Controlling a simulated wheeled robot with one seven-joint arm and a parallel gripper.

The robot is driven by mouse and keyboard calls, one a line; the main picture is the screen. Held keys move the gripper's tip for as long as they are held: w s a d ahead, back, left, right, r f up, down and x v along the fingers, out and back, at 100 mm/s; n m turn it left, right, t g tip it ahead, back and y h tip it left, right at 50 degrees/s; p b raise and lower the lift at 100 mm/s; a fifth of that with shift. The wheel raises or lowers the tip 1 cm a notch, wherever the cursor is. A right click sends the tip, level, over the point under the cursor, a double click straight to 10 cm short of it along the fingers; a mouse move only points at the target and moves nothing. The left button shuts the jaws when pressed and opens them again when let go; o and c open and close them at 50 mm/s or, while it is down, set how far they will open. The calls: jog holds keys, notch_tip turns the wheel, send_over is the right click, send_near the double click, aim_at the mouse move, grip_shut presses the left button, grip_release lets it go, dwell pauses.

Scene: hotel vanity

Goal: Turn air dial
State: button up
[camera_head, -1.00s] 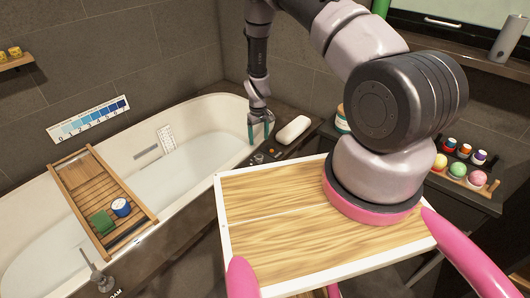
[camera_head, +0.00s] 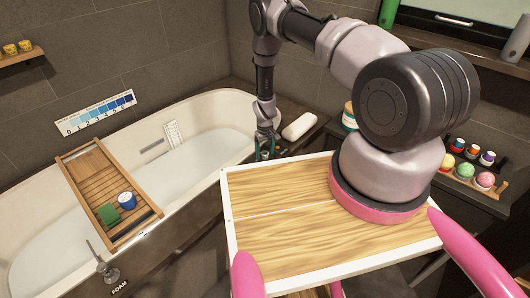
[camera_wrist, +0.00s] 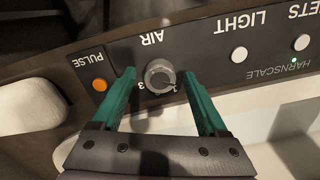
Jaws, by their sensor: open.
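The air dial (camera_wrist: 160,76) is a small round grey knob on a dark control panel (camera_wrist: 205,48). The word AIR shows upside down beyond it in the wrist view, and small numbers lie at its near side. My gripper (camera_wrist: 158,88) is open, its two green fingers on either side of the dial. I cannot tell whether either finger touches it. In the head view my gripper (camera_head: 265,148) is low at the tub's right end, and the dial cannot be made out there.
An orange PULSE button (camera_wrist: 99,85) lies close left of the fingers; a white LIGHT button (camera_wrist: 239,54) lies right. A white pillow (camera_head: 299,126) is beside my gripper. The bathtub (camera_head: 215,112) holds a wooden caddy (camera_head: 88,178). Bottles and balls stand on a right-hand tray (camera_head: 463,182).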

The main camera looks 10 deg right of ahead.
grip_shut()
jog(key=m, duration=0.3)
jog(key=shift+m, duration=2.4)
grip_release()
